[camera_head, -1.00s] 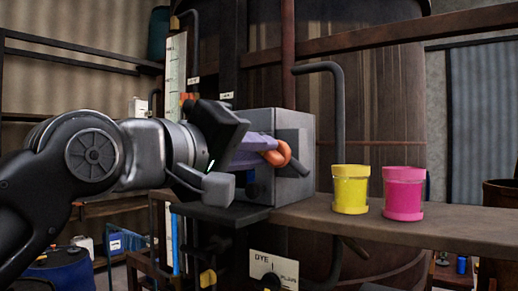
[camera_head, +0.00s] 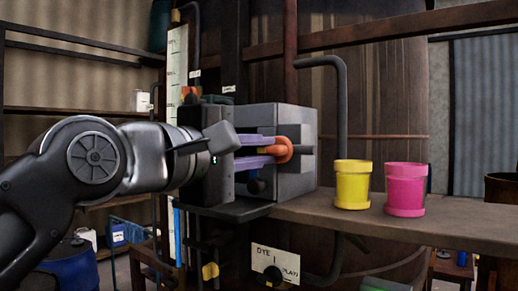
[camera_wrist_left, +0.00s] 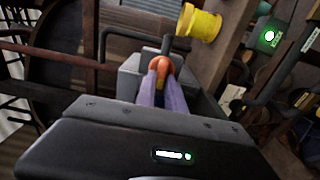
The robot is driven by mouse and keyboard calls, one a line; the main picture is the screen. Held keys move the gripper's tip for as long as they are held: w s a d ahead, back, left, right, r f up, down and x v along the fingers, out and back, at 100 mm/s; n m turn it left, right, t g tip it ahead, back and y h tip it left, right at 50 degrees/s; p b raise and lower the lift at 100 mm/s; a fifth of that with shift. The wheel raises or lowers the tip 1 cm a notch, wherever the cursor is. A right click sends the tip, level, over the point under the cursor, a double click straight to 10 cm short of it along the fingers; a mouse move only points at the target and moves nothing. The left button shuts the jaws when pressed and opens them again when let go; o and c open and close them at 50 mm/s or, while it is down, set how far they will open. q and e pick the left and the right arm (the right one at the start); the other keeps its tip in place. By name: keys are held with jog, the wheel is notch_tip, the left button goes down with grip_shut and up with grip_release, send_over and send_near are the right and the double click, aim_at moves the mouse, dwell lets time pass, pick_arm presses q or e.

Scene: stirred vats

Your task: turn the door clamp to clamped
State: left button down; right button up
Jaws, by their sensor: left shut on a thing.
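The door clamp shows as an orange knob or handle (camera_head: 283,149) on the right part of a grey metal box (camera_head: 302,122) beside the big brown vat. My left gripper (camera_head: 271,151) reaches in from the left, its two purple fingers one above the other and shut on the orange handle. In the left wrist view the fingers (camera_wrist_left: 161,82) converge on the orange handle (camera_wrist_left: 159,62). The fingertips partly hide the handle, and I cannot read any clamp marking. My right gripper is not in view.
A yellow cup (camera_head: 352,186) and a pink cup (camera_head: 405,189) stand on the brown shelf (camera_head: 450,225) right of the box. A dark bent pipe (camera_head: 341,105) rises behind them. A labelled dial plate (camera_head: 275,265) hangs below the shelf.

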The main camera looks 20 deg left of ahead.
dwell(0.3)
pick_arm(q)
jog(key=c, duration=1.4)
grip_release()
jog(key=shift+c, duration=0.2)
jog(key=shift+s, duration=0.15)
jog(key=shift+s+a+f, duration=0.1)
jog(key=shift+s+a, duration=0.1)
jog(key=shift+s, duration=0.1)
jog(key=b+v, duration=0.2)
jog(key=v, duration=0.5)
jog(key=shift+d, duration=0.1)
